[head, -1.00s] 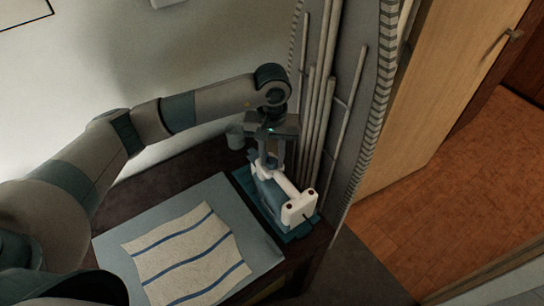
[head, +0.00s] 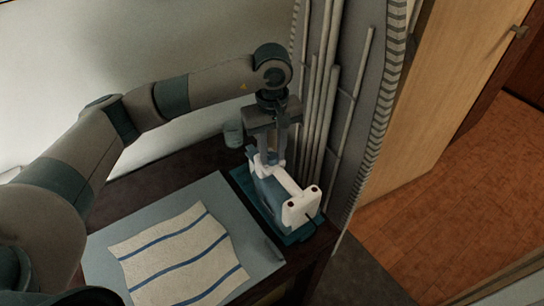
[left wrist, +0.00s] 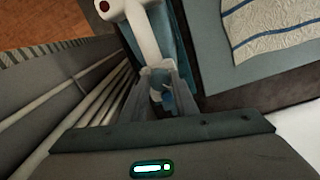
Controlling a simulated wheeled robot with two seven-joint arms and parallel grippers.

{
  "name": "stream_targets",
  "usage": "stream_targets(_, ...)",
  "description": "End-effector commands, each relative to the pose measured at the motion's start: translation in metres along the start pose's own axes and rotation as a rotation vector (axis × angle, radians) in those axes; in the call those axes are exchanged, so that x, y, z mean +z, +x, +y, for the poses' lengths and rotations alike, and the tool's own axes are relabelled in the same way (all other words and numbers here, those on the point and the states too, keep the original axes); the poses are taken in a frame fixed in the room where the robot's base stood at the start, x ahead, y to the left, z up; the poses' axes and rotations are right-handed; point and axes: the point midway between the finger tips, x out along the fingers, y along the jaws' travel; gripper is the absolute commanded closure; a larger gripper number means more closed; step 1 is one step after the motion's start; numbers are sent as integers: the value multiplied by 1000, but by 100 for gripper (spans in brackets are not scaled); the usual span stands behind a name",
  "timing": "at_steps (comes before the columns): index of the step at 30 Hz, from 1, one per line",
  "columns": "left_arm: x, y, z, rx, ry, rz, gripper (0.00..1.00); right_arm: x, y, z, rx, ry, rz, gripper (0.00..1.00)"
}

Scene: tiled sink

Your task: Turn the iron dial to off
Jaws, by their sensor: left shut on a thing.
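The iron (head: 299,207) is white and blue. It rests on a teal tray (head: 311,230) at the right end of the dark table. My left gripper (head: 270,158) points down at the far end of the iron. In the left wrist view, its two fingers (left wrist: 160,97) close on a small blue-grey knob, the dial (left wrist: 160,80), with the white handle just beyond. The dial's markings cannot be read, and the fingers hide much of it. My right gripper is not in view.
A grey-blue ironing board (head: 100,268) with a striped cloth (head: 182,253) lies left of the iron. A small cup (head: 233,133) stands behind. A folded grey board with metal legs (head: 322,90) stands close to the right of the gripper.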

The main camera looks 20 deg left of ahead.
Motion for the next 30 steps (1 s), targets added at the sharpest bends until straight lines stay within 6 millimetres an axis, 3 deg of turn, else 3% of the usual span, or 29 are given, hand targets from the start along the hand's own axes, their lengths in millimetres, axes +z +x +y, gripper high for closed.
stream_targets(8, -1, 4, 1, 3, -196, 3, 96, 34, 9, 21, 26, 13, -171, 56)
stream_targets(19, -2, 3, 1, 3, -499, 3, 96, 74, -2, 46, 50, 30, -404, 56)
stream_targets(30, -2, 2, 1, 3, -775, 2, 96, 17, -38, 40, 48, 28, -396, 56)
